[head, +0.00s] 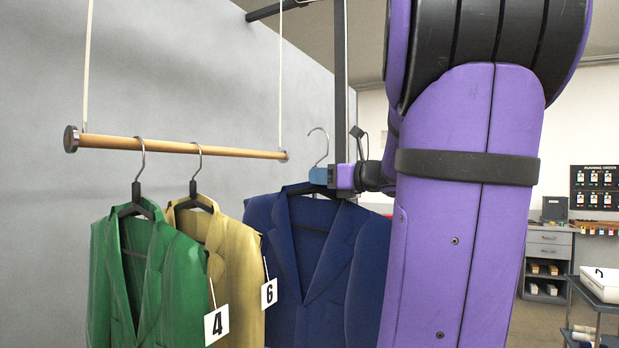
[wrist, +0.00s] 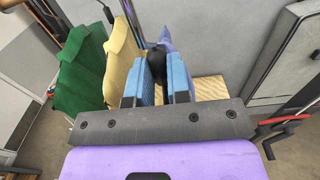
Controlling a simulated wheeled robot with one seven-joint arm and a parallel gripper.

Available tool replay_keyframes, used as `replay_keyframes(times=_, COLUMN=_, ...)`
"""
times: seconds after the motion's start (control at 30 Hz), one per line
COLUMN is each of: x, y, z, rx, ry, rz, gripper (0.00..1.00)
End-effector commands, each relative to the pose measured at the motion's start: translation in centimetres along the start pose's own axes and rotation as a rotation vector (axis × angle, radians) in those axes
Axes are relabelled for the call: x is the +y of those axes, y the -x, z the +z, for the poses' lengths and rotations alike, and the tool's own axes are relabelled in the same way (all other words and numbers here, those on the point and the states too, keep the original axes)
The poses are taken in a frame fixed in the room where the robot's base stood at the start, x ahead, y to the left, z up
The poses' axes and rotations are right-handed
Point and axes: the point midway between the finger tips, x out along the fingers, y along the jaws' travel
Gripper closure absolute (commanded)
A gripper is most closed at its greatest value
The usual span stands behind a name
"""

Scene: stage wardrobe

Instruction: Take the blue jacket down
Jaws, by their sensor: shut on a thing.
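The blue jacket (head: 292,255) hangs upright on a dark hanger with a metal hook (head: 325,146). My gripper (head: 320,176) is shut on the hanger's neck, just above the jacket's collar. The hook stands free, to the right of the end of the wooden rail (head: 200,148) and higher than it in the picture. In the wrist view the blue fingers (wrist: 163,85) close on the black hanger neck (wrist: 156,62), and a bit of the blue jacket (wrist: 168,40) shows beyond. My arm hides the jacket's right side in the head view.
A green jacket (head: 140,270) with tag 4 and a yellow jacket (head: 235,255) with tag 6 hang on the rail, close left of the blue one. A grey wall (head: 230,60) stands behind. A cart (head: 598,290) and drawers (head: 548,245) are at the right.

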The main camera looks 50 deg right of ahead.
Motion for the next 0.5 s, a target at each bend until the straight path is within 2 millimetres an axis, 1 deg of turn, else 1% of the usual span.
replay_keyframes(times=0.03, x=-0.1, y=0.6, z=0.1, rx=-0.002, ry=0.001, rz=-0.003, gripper=1.0)
replay_keyframes(times=0.5, x=0.0, y=5.3, z=0.0, rx=-0.002, ry=-0.001, rz=-0.002, gripper=1.0)
